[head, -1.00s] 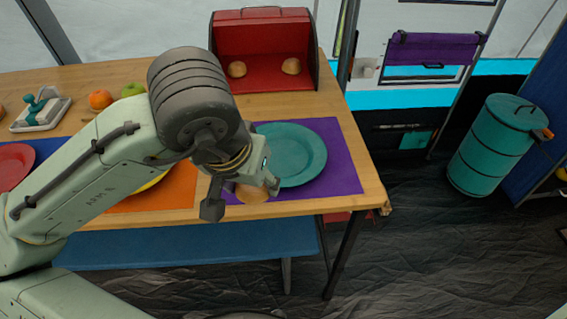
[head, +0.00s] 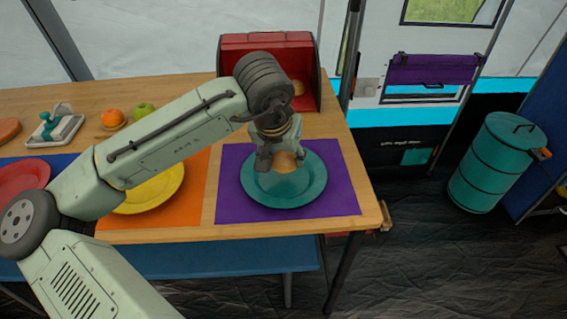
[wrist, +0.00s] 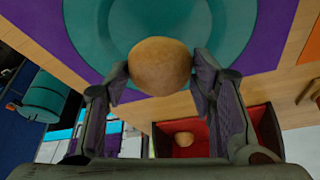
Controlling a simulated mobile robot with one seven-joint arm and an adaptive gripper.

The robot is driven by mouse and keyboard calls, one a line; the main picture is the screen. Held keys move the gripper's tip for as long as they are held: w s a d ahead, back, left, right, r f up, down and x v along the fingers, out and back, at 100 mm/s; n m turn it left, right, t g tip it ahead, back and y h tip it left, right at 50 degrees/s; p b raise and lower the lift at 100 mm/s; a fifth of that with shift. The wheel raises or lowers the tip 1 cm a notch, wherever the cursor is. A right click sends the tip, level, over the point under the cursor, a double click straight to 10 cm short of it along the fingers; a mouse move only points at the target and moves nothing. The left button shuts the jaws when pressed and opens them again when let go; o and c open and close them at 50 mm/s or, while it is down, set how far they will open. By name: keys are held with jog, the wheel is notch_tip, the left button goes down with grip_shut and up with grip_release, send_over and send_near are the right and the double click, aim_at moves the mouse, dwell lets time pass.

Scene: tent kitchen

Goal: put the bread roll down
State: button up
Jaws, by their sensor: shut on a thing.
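The bread roll (head: 286,161) is round and golden brown. My gripper (head: 281,160) is shut on it, over the teal plate (head: 300,194) in the head view. In the wrist view the roll (wrist: 160,66) sits between both fingers of my gripper (wrist: 160,80), with the teal plate (wrist: 232,20) behind it. I cannot tell whether the roll touches the plate. The plate lies on a purple mat (head: 340,205) at the right end of the wooden table.
A red bread box (head: 313,92) with another roll (head: 297,88) stands behind the plate. A yellow plate (head: 150,198) on an orange mat is to the left, a red plate (head: 22,178) farther left. An orange (head: 113,117) and a green apple (head: 144,109) lie at the back.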

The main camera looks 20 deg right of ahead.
aim_at(284, 167)
jog(key=shift+f, duration=1.7)
jog(key=shift+f, duration=0.2)
jog(key=o, duration=0.8)
jog(key=shift+o, duration=0.2)
